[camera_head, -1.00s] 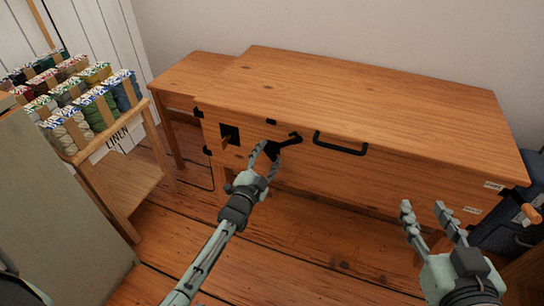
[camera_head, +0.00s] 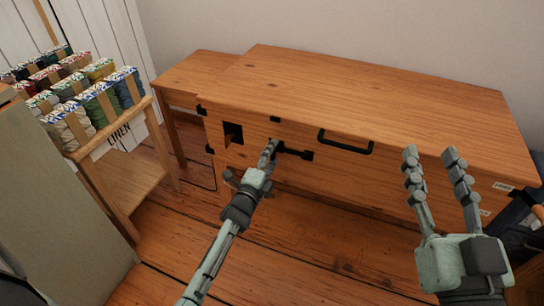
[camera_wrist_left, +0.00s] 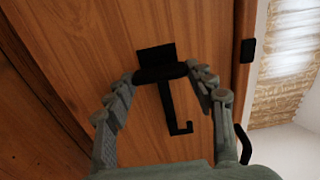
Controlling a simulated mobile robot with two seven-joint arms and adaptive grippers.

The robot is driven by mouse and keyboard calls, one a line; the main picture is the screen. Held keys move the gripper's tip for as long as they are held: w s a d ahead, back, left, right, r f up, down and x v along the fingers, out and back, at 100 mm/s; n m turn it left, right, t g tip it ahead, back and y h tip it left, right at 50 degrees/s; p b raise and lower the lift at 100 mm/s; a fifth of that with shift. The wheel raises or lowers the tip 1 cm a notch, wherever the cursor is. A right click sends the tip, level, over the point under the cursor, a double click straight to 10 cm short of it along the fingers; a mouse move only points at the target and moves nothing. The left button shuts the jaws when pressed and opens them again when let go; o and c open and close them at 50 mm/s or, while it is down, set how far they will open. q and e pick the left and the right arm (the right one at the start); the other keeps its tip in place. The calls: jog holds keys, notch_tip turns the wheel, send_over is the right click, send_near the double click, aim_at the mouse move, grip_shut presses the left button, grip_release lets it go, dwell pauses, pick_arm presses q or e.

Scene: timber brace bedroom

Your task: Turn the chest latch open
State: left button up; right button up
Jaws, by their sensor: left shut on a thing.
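The wooden chest (camera_head: 380,95) has a black latch (camera_head: 296,153) on its front face, left of the handle. My left gripper (camera_head: 270,147) is at the latch's left end, its fingers close together. In the left wrist view, the gripper (camera_wrist_left: 165,75) has one finger at each end of the latch's short black crossbar (camera_wrist_left: 160,73), shut on it. A thin arm with a hooked end (camera_wrist_left: 180,128) runs from the crossbar. The fingers hide part of the latch in the head view. My right gripper (camera_head: 430,155) is open and empty, in front of the chest's right part.
A black handle (camera_head: 345,146) is on the chest front, with a dark square opening (camera_head: 233,133) further left. A shelf of yarn (camera_head: 85,105) stands at the left beside a grey-green cabinet (camera_head: 50,200). Floor in front is clear.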

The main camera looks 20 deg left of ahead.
dwell(0.5)
pick_arm(q)
jog(key=o, duration=1.7)
jog(key=shift+s, duration=0.1)
jog(key=s, duration=1.2)
